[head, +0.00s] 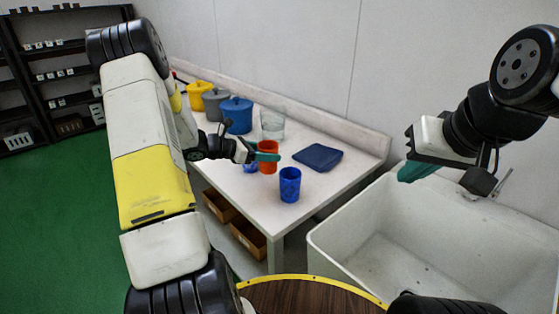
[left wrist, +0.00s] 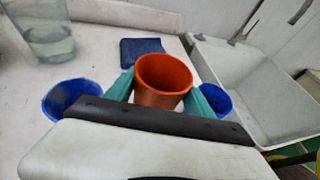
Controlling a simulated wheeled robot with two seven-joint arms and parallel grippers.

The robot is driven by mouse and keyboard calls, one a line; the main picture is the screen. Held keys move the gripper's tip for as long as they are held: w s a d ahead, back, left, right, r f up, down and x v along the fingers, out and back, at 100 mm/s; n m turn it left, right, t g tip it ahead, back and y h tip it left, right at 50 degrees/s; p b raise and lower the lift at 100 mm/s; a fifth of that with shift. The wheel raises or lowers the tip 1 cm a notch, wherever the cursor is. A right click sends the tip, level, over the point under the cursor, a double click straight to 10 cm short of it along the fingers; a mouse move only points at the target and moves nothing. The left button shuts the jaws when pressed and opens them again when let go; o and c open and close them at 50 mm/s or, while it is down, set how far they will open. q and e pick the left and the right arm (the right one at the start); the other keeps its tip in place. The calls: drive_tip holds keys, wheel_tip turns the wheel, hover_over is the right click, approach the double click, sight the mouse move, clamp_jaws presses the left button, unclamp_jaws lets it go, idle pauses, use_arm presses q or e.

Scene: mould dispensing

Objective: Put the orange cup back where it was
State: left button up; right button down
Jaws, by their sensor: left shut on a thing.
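The orange cup (head: 268,160) is upright at the white table, between two blue cups in the head view. My left gripper (head: 266,156) is shut on it, with its teal fingers on either side of the cup. In the left wrist view the orange cup (left wrist: 163,80) shows its open mouth, and it looks empty. Whether its base touches the table cannot be told.
A blue cup (head: 290,185) stands to the right of the orange cup; another blue cup (left wrist: 68,97) stands to its left. A clear beaker (head: 272,124), a blue pot (head: 236,115) and a dark blue mat (head: 318,157) are on the table (head: 335,183). A white sink (head: 325,231) adjoins right.

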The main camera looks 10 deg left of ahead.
sight(261, 165)
use_arm(q)
drive_tip(key=shift+f, duration=2.5)
drive_tip(key=shift+f, duration=0.1)
drive_tip(key=o, duration=1.3)
drive_tip(key=shift+o, duration=0.2)
